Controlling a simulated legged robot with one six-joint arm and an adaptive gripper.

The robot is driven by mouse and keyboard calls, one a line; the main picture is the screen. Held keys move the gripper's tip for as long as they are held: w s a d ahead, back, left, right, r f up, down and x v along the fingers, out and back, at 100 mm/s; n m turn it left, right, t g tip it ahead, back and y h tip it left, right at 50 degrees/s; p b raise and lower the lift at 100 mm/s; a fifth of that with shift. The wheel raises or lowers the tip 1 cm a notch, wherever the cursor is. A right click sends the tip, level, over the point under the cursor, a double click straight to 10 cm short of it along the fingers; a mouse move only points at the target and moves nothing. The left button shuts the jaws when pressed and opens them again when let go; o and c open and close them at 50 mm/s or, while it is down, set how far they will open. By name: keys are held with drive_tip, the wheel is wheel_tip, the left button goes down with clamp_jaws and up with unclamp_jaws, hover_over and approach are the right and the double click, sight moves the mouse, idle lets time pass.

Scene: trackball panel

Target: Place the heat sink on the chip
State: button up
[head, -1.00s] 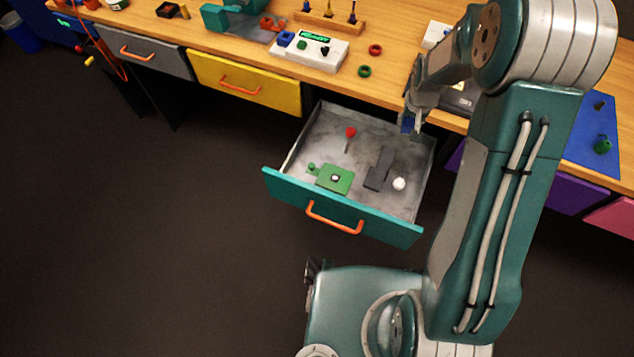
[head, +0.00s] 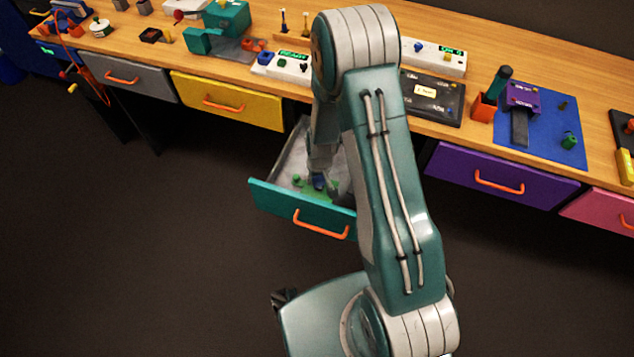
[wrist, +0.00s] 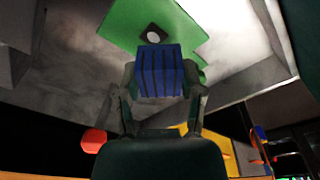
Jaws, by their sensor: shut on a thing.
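My gripper (wrist: 160,88) is shut on the blue finned heat sink (wrist: 158,70), seen in the wrist view. In the head view the heat sink (head: 318,182) shows as a small blue patch inside the open teal drawer. The green circuit board (wrist: 130,20) lies in that drawer. Its chip, a dark square with a pale round top (wrist: 152,34), shows just beyond the heat sink in the wrist view. The heat sink appears apart from the chip, but the gap is hard to judge. In the head view my arm and the heat sink hide the chip.
The open teal drawer (head: 290,204) has walls around the board. A red round thing (wrist: 94,140) shows near my gripper in the wrist view. The bench (head: 390,124) stands behind the drawer, with a closed yellow drawer (head: 228,100) left and a purple one (head: 500,178) right.

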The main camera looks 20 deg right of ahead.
sight(320, 182)
drive_tip(key=f, duration=0.2)
drive_tip(key=shift+d+f, duration=0.2)
drive_tip(key=shift+f, duration=0.2)
drive_tip(key=shift+d+f, duration=0.25)
drive_tip(key=shift+d, duration=0.1)
drive_tip(key=o, duration=1.2)
drive_tip(key=shift+a, duration=0.25)
drive_tip(key=shift+c, duration=0.2)
drive_tip(key=shift+a, duration=0.1)
drive_tip(key=shift+d, duration=0.2)
